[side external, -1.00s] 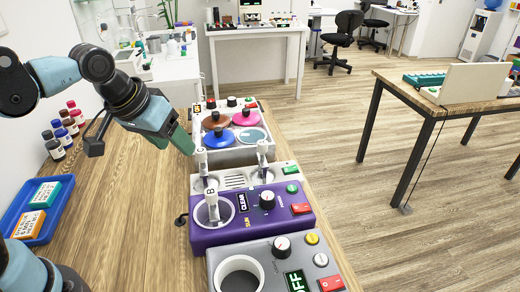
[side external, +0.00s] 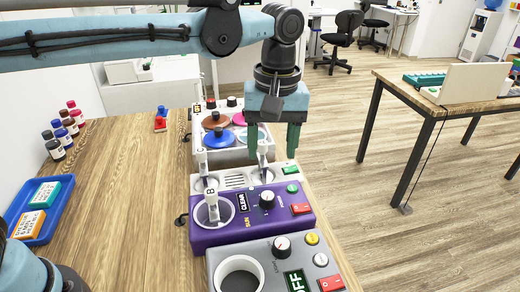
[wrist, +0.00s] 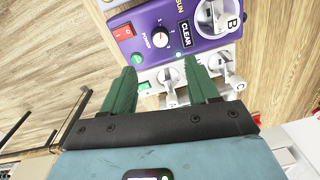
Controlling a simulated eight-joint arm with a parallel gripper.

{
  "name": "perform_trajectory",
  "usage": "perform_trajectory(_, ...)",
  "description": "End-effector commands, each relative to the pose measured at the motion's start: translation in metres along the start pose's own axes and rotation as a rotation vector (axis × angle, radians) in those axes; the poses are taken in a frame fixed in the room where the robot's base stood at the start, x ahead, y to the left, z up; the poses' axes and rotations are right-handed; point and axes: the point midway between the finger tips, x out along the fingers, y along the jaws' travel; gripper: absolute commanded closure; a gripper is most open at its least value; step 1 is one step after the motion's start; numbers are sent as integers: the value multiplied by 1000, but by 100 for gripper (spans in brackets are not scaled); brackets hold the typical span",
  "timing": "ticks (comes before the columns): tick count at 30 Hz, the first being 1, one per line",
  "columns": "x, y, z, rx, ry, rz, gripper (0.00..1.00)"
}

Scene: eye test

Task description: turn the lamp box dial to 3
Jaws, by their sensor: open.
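A purple box (side external: 222,235) marked SUN, with a CLEAR display, stands on the wooden bench. I see no lamp label, so I cannot tell for certain that this is the lamp box.
A grey box (side external: 225,264) with an OFF display and its own dial (side external: 281,246) stands in front. White handles, one marked B (side external: 211,207), rise near the purple box. A hob with coloured lids (side external: 220,138) stands behind. The bench's left middle is clear.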

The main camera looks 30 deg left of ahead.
Motion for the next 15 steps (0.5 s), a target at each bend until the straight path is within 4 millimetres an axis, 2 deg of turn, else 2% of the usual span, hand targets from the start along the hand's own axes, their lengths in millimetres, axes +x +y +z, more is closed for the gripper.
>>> perform_trajectory(5,20,0,0,0,0,1,41)
perform_trajectory(15,76,0,0,1,1,2,41)
